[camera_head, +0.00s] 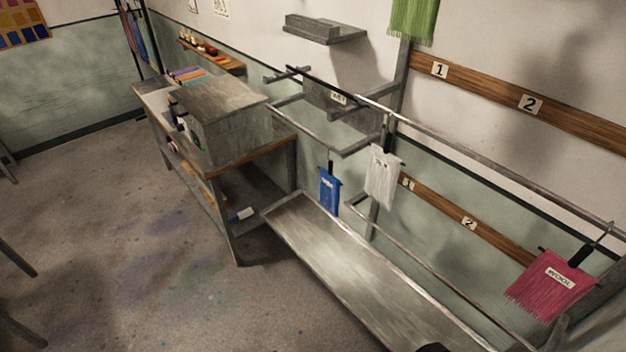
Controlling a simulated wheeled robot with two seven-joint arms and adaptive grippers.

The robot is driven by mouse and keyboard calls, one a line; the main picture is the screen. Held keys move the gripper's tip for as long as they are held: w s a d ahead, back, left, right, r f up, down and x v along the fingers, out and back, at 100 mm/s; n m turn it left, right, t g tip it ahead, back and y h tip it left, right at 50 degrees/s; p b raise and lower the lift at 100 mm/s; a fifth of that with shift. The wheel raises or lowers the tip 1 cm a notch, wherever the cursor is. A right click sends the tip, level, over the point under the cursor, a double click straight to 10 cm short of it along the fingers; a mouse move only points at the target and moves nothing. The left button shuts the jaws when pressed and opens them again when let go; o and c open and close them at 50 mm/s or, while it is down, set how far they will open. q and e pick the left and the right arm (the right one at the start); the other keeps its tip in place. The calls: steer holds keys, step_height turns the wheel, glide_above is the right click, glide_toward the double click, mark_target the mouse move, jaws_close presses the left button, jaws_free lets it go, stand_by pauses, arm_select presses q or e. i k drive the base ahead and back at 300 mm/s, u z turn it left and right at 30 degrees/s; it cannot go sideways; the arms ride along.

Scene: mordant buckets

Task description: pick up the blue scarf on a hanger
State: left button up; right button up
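The blue scarf (329,191) hangs from a short dark hanger, with a small pale label near its top. It hangs below the grey metal rail frame, near the left end of the long metal trough. Its hook runs up toward the rail, but the exact contact is too small to tell. Neither of my grippers can be made out in the head view. A small dark shape shows at the bottom edge, too cut off to identify.
A white scarf (383,177) hangs just right of the blue one, and a pink scarf (550,286) hangs far right. The metal trough (345,262) lies below. A workbench (228,166) with a grey box stands left. Open floor (120,250) is at the left front.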

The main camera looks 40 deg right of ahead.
mark_target(329, 185)
steer(key=z, duration=0.4)
steer(key=i, duration=0.95)
steer(key=z, duration=0.8)
